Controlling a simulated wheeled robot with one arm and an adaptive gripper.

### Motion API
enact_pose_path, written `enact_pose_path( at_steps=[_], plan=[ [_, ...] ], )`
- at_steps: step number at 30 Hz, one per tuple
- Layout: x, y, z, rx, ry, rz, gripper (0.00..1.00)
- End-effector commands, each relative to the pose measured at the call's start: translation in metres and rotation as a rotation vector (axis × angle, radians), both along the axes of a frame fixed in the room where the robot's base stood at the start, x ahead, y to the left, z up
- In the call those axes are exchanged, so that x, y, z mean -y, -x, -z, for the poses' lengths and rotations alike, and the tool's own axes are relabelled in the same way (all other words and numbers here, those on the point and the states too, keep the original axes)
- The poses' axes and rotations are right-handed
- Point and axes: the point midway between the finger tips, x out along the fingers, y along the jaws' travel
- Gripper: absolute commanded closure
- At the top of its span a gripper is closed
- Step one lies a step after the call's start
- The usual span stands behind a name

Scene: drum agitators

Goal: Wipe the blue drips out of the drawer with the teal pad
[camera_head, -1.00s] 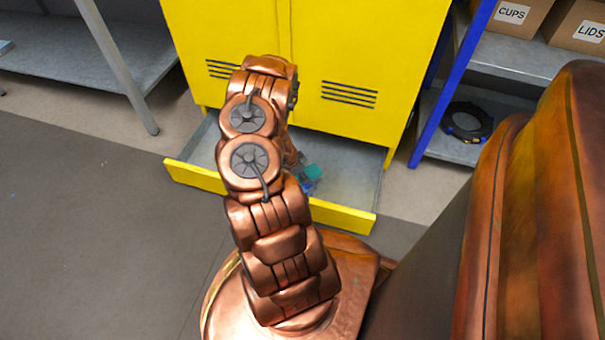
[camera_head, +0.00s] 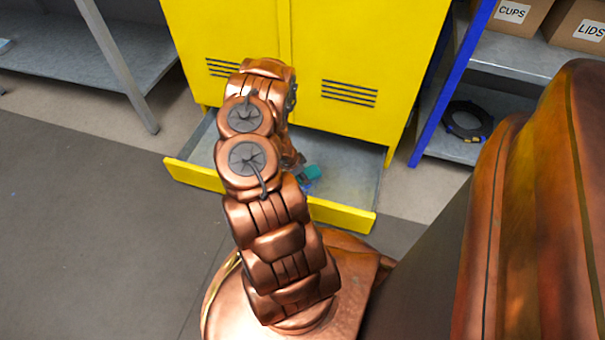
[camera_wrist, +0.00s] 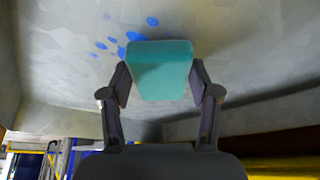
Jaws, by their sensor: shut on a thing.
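The teal pad (camera_wrist: 160,68) is held between the two fingertips of my gripper (camera_wrist: 160,82) in the wrist view. My gripper is shut on it. The blue drips (camera_wrist: 109,43) are several spots on the grey drawer floor, just left of the pad and partly at its edge; the pad may hide more. In the head view the open drawer (camera_head: 345,217) has a yellow front below the yellow cabinet.
The yellow cabinet (camera_head: 345,60) stands behind and above the drawer. Drawer walls close in around my gripper. A blue-framed shelf (camera_head: 500,65) at right holds boxes marked CUPS and LIDS and a black ring (camera_head: 466,121). A grey shelf (camera_head: 70,60) stands at left.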

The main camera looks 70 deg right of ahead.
Motion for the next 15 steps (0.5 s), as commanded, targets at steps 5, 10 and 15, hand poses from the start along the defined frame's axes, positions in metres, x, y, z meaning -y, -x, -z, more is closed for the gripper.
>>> enact_pose_path(
  at_steps=[5,10,15],
  plan=[
    [-0.0001,-0.0002,0.0028,0.000,0.000,0.000,0.67],
    [-0.0001,-0.0002,0.0054,0.000,0.000,0.000,0.67],
    [-0.0001,-0.0001,0.0077,0.000,0.000,0.000,0.67]
  ],
)
